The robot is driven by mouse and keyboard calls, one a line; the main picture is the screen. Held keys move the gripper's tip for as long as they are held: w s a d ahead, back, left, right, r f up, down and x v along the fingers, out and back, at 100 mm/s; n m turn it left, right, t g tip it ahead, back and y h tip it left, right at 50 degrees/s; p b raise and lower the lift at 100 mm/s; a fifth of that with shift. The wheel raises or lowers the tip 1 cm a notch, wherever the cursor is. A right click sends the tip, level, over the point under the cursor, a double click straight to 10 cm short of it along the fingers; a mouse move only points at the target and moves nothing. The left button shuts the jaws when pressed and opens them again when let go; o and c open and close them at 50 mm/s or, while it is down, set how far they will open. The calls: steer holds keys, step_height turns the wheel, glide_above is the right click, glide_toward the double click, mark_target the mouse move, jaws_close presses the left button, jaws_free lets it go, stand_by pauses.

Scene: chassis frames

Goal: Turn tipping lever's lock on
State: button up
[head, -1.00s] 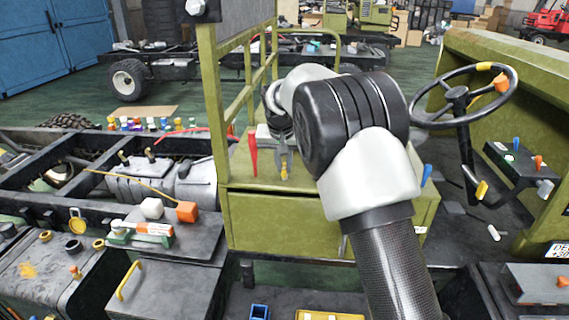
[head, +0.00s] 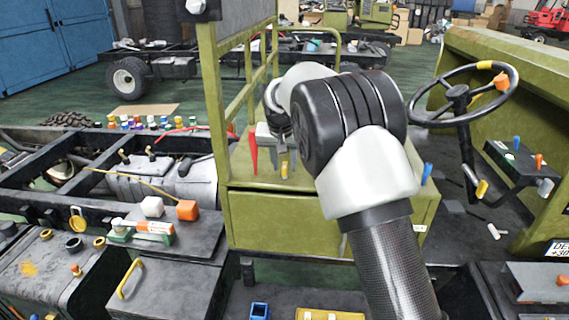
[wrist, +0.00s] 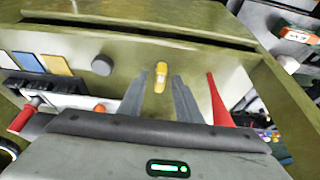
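A small yellow knob (wrist: 160,76) stands upright on the olive-green panel (wrist: 75,38) in the wrist view; it also shows in the head view (head: 284,170). It looks like the tipping lever's lock, but I see no label on it. A red tapered lever (wrist: 218,102) stands just to its right in the wrist view, and to its left in the head view (head: 253,153). My gripper (wrist: 160,87) is open, its two grey fingers on either side of the yellow knob with visible gaps. I cannot tell whether the fingertips reach down to the knob's height.
A round black knob (wrist: 102,65), coloured switches (wrist: 25,62) and a small red-handled lever (wrist: 22,117) sit left of the fingers in the wrist view. An olive rail frame (head: 215,130) rises beside the red lever. A steering wheel (head: 418,117) stands at the right.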

steer(key=v, duration=1.7)
steer(key=shift+r, duration=0.15)
steer(key=shift+s, duration=0.1)
steer(key=s+d+r+p, duration=0.1)
steer(key=s+d+r, duration=0.2)
steer(key=s+d, duration=0.45)
steer(key=s+d+r, duration=0.3)
steer(key=s+d, duration=0.4)
steer(key=s, duration=0.2)
steer(key=s+d+f, duration=0.3)
steer(key=s+f, duration=0.1)
steer(key=s, duration=0.5)
steer(key=s+d+f+t+p, duration=0.1)
steer(key=s+d+f, duration=0.2)
steer(key=s, duration=0.6)
steer(key=shift+s+f+n, duration=0.15)
steer(key=shift+f+n, duration=0.15)
steer(key=shift+f, duration=0.35)
steer(key=shift+d, duration=0.1)
